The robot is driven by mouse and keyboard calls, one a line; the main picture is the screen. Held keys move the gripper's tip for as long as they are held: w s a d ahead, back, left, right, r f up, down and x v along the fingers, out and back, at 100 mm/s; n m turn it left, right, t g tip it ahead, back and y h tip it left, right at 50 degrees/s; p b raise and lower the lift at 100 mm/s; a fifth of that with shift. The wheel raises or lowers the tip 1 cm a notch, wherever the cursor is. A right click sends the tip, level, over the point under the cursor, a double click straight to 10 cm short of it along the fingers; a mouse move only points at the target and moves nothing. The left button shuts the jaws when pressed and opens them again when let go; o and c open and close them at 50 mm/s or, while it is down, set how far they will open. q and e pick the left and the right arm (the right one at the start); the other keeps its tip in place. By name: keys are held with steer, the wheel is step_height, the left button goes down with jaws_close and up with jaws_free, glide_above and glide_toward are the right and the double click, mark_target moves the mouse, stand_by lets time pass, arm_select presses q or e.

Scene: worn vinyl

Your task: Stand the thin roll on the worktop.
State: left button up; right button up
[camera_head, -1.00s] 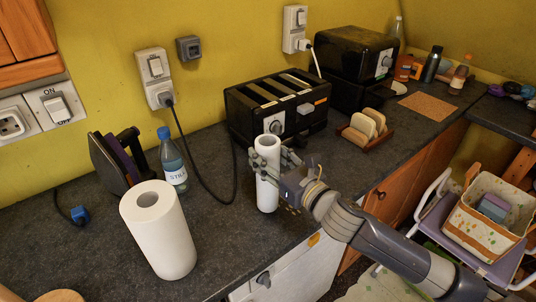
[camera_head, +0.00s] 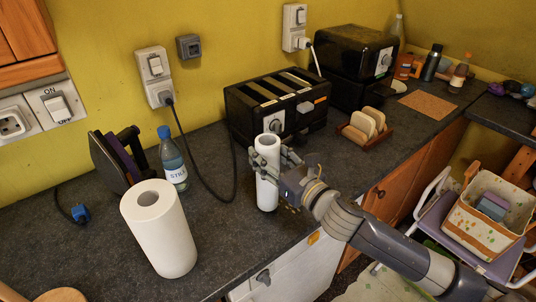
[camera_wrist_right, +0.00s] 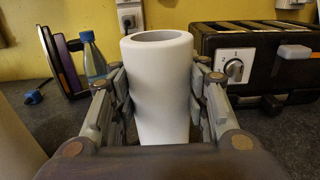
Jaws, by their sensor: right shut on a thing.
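The thin roll (camera_head: 266,175) is white and stands upright on the dark worktop (camera_head: 215,250), in front of the toaster. My right gripper (camera_head: 268,170) is shut on it, with fingers on both sides around its middle. In the right wrist view the thin roll (camera_wrist_right: 160,85) sits between the two fingers of the right gripper (camera_wrist_right: 160,105), its open top facing up. Its base looks to be at the worktop surface; whether it bears on it fully I cannot tell. A thicker white roll (camera_head: 160,235) stands at the left. My left gripper is not in view.
A black toaster (camera_head: 270,105) is just behind the thin roll. A blue-capped bottle (camera_head: 174,165) and an iron (camera_head: 115,160) stand at the left. A toast rack (camera_head: 362,130) is to the right. A black cable loops behind the roll. The worktop between the rolls is clear.

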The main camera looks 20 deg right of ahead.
mark_target(275, 166)
steer(key=shift+r, duration=0.1)
steer(key=shift+f+b, duration=0.35)
steer(key=shift+f, duration=0.4)
stand_by(0.8)
steer(key=o, duration=1.3)
steer(key=shift+o, duration=0.2)
steer(key=shift+b+v, duration=0.3)
steer(key=shift+v, duration=2.25)
steer(key=shift+b+v, duration=0.4)
steer(key=shift+v, duration=1.05)
